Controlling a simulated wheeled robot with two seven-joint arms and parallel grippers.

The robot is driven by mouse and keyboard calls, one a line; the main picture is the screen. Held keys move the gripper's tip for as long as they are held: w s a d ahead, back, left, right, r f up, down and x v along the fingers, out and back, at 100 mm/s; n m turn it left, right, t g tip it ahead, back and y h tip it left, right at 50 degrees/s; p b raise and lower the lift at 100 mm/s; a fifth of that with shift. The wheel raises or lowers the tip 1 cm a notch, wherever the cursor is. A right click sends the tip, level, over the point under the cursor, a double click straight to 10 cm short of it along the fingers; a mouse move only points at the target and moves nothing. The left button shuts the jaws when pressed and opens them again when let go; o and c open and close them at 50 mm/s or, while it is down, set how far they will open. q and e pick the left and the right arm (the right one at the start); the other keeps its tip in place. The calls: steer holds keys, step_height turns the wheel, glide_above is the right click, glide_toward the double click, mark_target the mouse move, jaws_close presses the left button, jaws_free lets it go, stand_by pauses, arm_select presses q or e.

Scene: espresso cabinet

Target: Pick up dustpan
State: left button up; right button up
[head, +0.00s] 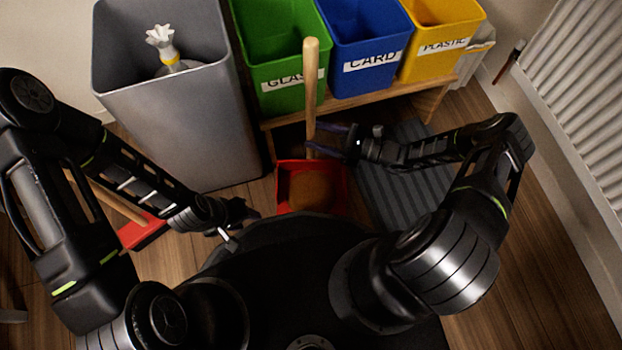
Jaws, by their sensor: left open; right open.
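The dustpan has a red pan (340,183) on the floor and a long wooden handle (311,80) that stands up in front of the green bin. A brown, rounded mass lies in the pan. My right gripper (326,141) is open at the lower part of the handle, with its fingers pointing left toward it. I cannot tell whether the fingers touch or straddle the handle. My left gripper (243,214) is open and low, to the left of the pan, apart from it.
A tall grey bin (190,125) holding a white-topped bottle (163,45) stands at left. Green (275,60), blue (365,50) and yellow (440,40) bins sit on a wooden bench. A red broom-like head (142,232) lies left. A dark ribbed mat (395,190) and a radiator (580,90) are at right.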

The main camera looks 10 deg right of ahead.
steer(key=b+x, duration=0.2)
steer(key=x, duration=0.3)
steer(key=shift+w+r, duration=0.1)
stand_by(0.7)
jaws_close()
stand_by(0.4)
stand_by(0.9)
